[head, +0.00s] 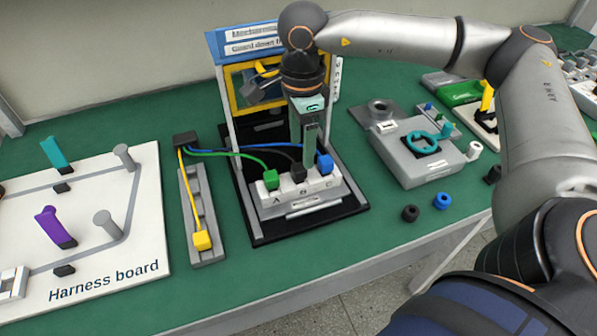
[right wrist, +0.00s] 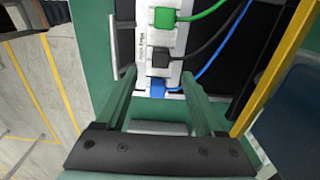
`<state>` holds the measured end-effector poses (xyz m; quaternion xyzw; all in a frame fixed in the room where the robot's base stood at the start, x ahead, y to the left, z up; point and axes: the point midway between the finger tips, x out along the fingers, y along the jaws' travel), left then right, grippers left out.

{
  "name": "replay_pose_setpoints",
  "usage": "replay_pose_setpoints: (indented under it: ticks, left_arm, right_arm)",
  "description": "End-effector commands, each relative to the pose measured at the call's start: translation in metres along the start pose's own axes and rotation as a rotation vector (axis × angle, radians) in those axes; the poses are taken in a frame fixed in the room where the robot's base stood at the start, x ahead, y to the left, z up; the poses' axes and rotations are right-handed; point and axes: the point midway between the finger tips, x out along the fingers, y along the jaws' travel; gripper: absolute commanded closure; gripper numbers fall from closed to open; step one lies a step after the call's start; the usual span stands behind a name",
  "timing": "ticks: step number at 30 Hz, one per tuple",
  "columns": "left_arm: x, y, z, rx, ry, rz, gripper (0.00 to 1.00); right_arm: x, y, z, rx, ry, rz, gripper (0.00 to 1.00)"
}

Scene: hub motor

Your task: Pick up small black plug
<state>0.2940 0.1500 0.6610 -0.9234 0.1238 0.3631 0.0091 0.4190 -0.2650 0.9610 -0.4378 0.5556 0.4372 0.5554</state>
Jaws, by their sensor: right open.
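The small black plug (head: 298,174) sits in the middle socket, B, of the white connector block (head: 318,198), with a dark cable leading off it. It also shows in the right wrist view (right wrist: 160,58), just past the fingertips. My right gripper (head: 312,158) points down over the block, close to the black plug and the blue plug (head: 325,166). In the right wrist view its fingers (right wrist: 159,74) are apart, with the blue plug (right wrist: 158,88) showing between them. I cannot tell its exact height above the plugs. My left gripper is not in view.
A green plug (head: 271,179) sits in socket A. A yellow plug (head: 202,240) lies on a grey rail to the left. The yellow-framed guard (head: 236,95) stands close behind the block. A grey fixture (head: 425,160) and loose rings are at right. Green table is clear in front.

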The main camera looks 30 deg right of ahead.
Motion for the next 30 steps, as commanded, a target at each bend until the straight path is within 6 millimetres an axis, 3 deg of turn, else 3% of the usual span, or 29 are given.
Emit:
replay_pose_setpoints:
  ticks: [8,15,25,30]
  left_arm:
    - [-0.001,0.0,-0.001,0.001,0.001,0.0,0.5]
    - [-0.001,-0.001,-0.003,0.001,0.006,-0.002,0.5]
    - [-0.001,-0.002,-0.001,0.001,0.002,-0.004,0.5]
    - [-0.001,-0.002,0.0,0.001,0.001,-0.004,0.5]
  right_arm:
    - [0.025,0.001,0.001,-0.001,0.001,0.002,0.3]
    - [0.059,0.001,0.004,0.0,0.0,0.002,0.3]
    - [0.067,0.0,0.004,0.0,-0.001,0.0,0.3]
    - [0.066,0.0,0.004,0.0,-0.001,0.0,0.49]
